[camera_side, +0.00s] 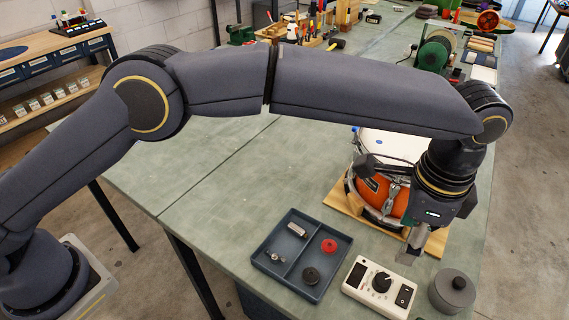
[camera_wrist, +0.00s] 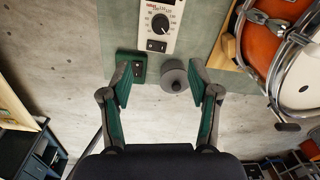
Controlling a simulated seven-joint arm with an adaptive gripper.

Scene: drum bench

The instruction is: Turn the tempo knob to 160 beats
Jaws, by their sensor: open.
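The tempo box (camera_side: 376,287) is cream-white, with a small dark screen, a round black tempo knob (camera_side: 381,282) and a black rocker switch (camera_side: 404,297). It lies near the bench's front edge. In the wrist view the knob (camera_wrist: 160,23) is at the top centre, with a number scale around it and a light pointer mark; I cannot read its exact setting. My gripper (camera_side: 412,256) is above the bench, behind and to the right of the box in the side view. In the wrist view my gripper (camera_wrist: 159,72) has its fingers wide apart and empty, with the knob beyond the fingertips.
A grey cylinder (camera_side: 455,291) with a small top stands right of the box. A blue-grey tray (camera_side: 262,242) with small parts is left. An orange drum (camera_side: 377,194) stands on a wooden board (camera_side: 345,204) behind. A dark green block (camera_wrist: 131,65) shows by one finger.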

